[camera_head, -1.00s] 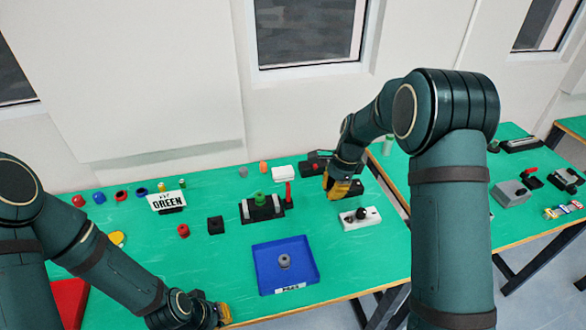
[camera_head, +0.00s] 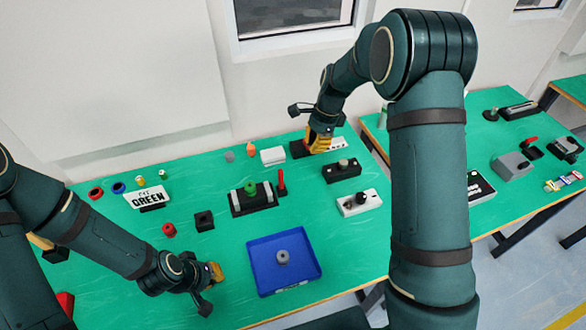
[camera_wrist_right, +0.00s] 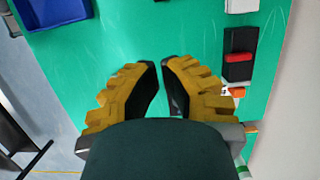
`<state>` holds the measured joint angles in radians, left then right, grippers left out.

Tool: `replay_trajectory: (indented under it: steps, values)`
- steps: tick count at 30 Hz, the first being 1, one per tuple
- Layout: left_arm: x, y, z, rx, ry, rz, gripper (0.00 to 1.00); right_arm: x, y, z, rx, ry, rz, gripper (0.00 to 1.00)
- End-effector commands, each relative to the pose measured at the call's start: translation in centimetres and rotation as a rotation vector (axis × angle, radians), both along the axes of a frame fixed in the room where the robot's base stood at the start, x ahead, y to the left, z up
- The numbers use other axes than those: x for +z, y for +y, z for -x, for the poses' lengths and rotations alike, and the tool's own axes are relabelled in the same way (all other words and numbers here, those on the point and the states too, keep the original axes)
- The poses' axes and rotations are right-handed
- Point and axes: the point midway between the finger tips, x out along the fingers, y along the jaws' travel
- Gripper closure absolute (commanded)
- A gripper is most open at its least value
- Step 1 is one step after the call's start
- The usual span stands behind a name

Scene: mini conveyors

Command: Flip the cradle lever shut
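The cradle (camera_head: 240,205) is a black base with pale grey upright blocks and a green round part (camera_head: 252,188) between them, left of centre on the green table. Its red lever (camera_head: 282,181) stands upright at the right end. My right gripper (camera_head: 318,148), with yellow fingers, is above the back of the table, right of and behind the lever, apart from it. In the right wrist view its fingers (camera_wrist_right: 160,66) are apart with a narrow empty gap. My left gripper (camera_head: 215,273) is low, left of the blue tray; its finger opening is unclear.
The blue tray (camera_head: 257,270) holds a grey knobbed part (camera_head: 282,257). A black box with a grey knob (camera_head: 341,171) and a white box with a black knob (camera_head: 358,203) stand right of the cradle. A white block (camera_head: 272,156) lies behind it. A black cube (camera_head: 204,221) is left.

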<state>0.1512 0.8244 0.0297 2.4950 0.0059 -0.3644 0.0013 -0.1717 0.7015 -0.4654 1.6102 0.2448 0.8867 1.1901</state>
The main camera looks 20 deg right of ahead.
Motion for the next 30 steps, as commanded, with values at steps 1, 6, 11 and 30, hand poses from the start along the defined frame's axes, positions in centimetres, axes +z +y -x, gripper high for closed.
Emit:
replay_trajectory:
  steps: [1, 6, 11, 30]
  values:
    - [0.0, 0.0, 0.0, 0.000, 0.000, 0.000, 1.00, -0.2, 0.0, 0.0, 0.000, 0.001, 0.000, 1.00]
    - [-0.1, 0.0, 0.0, 0.000, -0.001, 0.000, 1.00, -1.8, 0.4, 0.1, 0.001, 0.005, 0.000, 1.00]
    - [-0.2, 0.0, 0.0, 0.000, -0.001, 0.000, 1.00, -4.6, 1.1, 0.1, -0.001, 0.005, -0.001, 1.00]
    - [0.2, 0.0, 0.0, 0.000, -0.001, 0.000, 1.00, -9.7, 6.3, 0.2, 0.001, 0.001, 0.000, 1.00]
